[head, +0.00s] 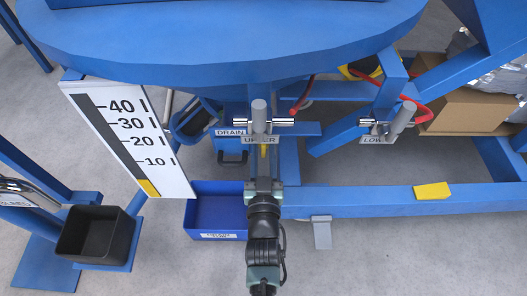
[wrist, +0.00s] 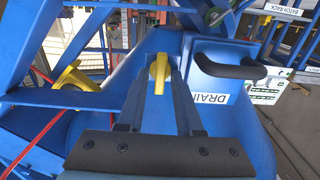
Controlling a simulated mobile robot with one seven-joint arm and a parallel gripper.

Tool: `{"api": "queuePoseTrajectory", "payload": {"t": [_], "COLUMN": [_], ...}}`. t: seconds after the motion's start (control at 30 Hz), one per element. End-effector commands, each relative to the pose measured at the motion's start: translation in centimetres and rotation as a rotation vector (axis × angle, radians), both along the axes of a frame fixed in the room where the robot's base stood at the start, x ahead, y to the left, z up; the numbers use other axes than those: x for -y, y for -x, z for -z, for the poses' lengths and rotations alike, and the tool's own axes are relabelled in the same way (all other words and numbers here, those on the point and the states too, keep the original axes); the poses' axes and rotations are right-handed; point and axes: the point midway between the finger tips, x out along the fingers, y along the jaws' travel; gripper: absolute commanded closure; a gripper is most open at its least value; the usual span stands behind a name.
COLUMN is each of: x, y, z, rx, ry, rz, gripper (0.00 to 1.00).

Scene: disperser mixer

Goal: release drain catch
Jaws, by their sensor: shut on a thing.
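The drain catch appears as a yellow lever (wrist: 158,75) on a blue panel, upright between my fingertips in the wrist view. My gripper (wrist: 160,85) is shut on it, one dark finger on either side. In the head view my gripper (head: 263,160) reaches up from the bottom centre, and only a small bit of yellow shows between its fingers. A white DRAIN label (wrist: 211,99) is just right of the lever in the wrist view, on a blue box-shaped part with a black handle (wrist: 228,70). The DRAIN label (head: 230,132) also shows left of my gripper in the head view.
A grey UPPER handle (head: 259,117) stands just beyond my gripper, and a LOWER handle (head: 402,118) is to the right. A blue bin (head: 216,202) lies left of my arm. The blue frame crosses right.

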Motion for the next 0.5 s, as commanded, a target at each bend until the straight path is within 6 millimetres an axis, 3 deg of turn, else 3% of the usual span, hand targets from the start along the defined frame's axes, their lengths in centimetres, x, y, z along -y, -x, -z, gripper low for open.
{"api": "queuePoseTrajectory", "payload": {"t": [0.5], "x": [0.07], "y": [0.04], "z": [-0.18], "rx": [-0.002], "ry": [-0.331], "rz": [-0.001], "gripper": [1.0]}}
